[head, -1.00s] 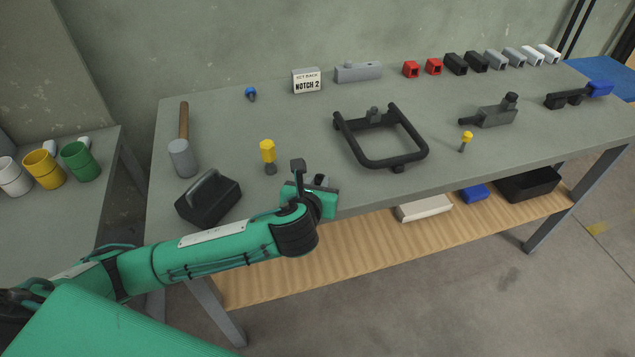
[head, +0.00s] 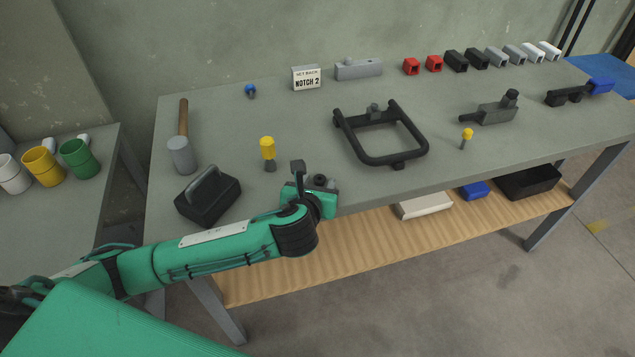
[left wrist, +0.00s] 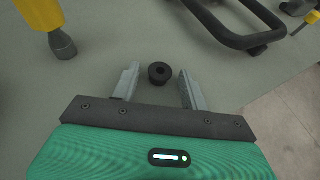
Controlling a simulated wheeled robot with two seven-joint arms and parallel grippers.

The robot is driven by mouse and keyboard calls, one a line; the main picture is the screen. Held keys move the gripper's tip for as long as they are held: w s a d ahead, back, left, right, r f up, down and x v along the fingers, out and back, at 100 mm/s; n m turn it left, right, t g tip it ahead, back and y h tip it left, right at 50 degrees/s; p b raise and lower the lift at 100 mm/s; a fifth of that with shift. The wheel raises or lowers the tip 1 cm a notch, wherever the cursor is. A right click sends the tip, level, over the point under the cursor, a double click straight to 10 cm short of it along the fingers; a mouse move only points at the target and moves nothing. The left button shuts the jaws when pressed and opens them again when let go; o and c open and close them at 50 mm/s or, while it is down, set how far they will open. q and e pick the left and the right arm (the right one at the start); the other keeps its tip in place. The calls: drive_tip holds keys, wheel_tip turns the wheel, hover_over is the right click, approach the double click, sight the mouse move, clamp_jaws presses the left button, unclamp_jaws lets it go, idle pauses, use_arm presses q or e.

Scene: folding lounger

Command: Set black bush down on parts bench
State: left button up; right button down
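The black bush (left wrist: 159,73) is a small dark ring with a hole. In the left wrist view it stands on the grey parts bench (left wrist: 125,25), between and slightly beyond my left gripper's fingers, with a gap on each side. In the head view the bush (head: 320,180) shows near the front edge of the bench (head: 230,130), just past the green gripper body. My left gripper (left wrist: 158,82) is open, its two grey fingers spread and empty. My right gripper is in neither view.
A yellow-handled tool (head: 268,152) and a black block with a handle (head: 208,197) are left of the gripper. A black tubular frame (head: 392,160) lies to the right. A mallet (head: 182,150) and a NOTCH 2 sign (head: 306,78) are farther back.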

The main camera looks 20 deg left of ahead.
use_arm(q)
drive_tip(key=v, duration=1.3)
drive_tip(key=shift+s+p, duration=0.3)
drive_tip(key=shift+s, duration=0.1)
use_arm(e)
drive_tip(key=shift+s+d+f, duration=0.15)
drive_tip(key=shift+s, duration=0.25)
use_arm(q)
drive_tip(key=shift+r, duration=0.15)
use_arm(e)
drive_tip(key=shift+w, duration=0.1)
